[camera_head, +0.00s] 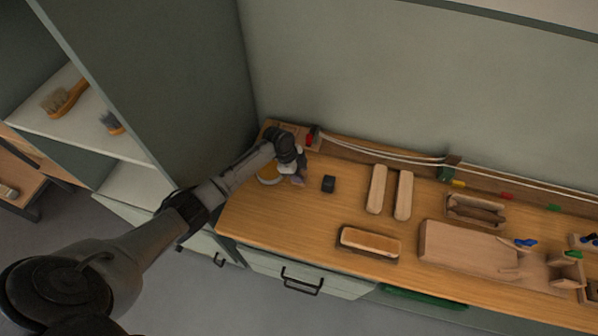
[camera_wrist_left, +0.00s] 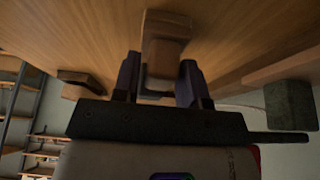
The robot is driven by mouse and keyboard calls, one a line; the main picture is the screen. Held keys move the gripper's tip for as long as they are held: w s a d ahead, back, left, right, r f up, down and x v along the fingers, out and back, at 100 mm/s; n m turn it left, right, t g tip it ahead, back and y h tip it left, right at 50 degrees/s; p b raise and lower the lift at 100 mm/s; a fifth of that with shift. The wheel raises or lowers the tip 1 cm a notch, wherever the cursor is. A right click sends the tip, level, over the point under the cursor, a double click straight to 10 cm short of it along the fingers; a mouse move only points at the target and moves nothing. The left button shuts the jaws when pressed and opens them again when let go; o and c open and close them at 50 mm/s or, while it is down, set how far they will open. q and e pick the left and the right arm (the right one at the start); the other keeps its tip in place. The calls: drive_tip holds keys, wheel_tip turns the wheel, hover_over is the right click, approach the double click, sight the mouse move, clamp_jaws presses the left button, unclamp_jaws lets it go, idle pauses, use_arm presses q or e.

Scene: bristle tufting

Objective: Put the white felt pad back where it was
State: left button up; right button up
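My left gripper (camera_head: 297,180) is low over the left end of the wooden bench. In the left wrist view, its two dark fingers (camera_wrist_left: 160,78) stand apart with a brown wooden block (camera_wrist_left: 166,30) between or just beyond them. I cannot tell whether they press on it. A pale strip shows near the finger bases. In the head view, a pale curved rim (camera_head: 268,181) lies beside the gripper, partly hidden by it. I cannot tell whether this is the white felt pad; no piece is clearly that pad. My right gripper is not in view.
A small black block (camera_head: 328,184) stands right of the gripper. Two pale wooden blocks (camera_head: 377,189) (camera_head: 403,195), a brush-like block (camera_head: 370,242) and a wooden board (camera_head: 465,250) lie farther right. A wall with a rail backs the bench (camera_head: 300,222); its front-left top is clear.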

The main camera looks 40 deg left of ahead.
use_arm(q)
drive_tip(key=shift+o, duration=1.1)
